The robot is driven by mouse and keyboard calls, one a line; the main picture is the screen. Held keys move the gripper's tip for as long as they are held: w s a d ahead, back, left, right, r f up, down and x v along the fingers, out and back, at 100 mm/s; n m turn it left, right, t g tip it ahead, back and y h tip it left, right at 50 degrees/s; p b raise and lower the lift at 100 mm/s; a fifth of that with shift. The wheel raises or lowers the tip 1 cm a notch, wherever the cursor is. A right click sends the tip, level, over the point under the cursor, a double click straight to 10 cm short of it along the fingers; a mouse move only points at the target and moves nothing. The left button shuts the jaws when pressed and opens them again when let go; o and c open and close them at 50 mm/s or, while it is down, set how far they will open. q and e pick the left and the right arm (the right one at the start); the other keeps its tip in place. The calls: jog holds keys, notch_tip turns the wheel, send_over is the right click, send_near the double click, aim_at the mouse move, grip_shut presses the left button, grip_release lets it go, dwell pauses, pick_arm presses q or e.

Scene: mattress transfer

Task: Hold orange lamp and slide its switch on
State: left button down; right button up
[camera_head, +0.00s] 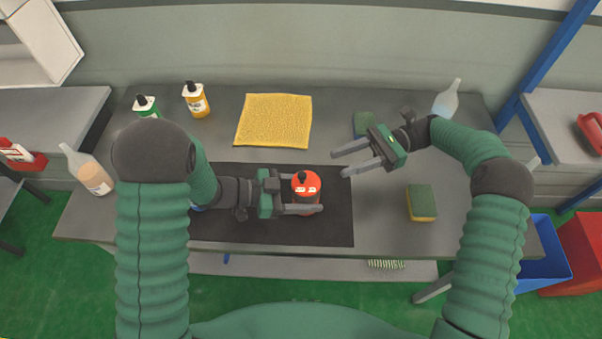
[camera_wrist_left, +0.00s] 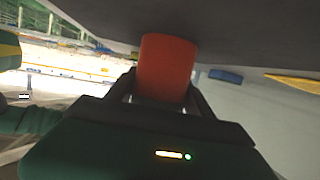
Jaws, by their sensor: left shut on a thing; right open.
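The orange lamp (camera_head: 306,184) stands on the dark mat (camera_head: 215,230) at the middle of the table, with a small dark part and pale markings on its top. My left gripper (camera_head: 300,208) is shut on the lamp, reaching it from the left. The left wrist view shows the lamp's orange-red body (camera_wrist_left: 166,62) between the two fingers (camera_wrist_left: 165,95). My right gripper (camera_head: 345,162) is open and empty, to the right of the lamp and above the table, its fingers pointing left toward the lamp and apart from it. The lamp's switch cannot be made out clearly.
A yellow cloth (camera_head: 274,121) lies behind the mat. Bottles stand at back left (camera_head: 195,100), far left (camera_head: 87,169) and back right (camera_head: 447,100). Blue (camera_head: 545,255) and red bins are at lower right.

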aim_at(299, 173)
jog(key=shift+y, duration=0.3)
jog(key=x, duration=1.2)
jog(key=shift+w, duration=0.15)
jog(key=c, duration=0.9)
grip_shut()
jog(key=shift+w, duration=0.2)
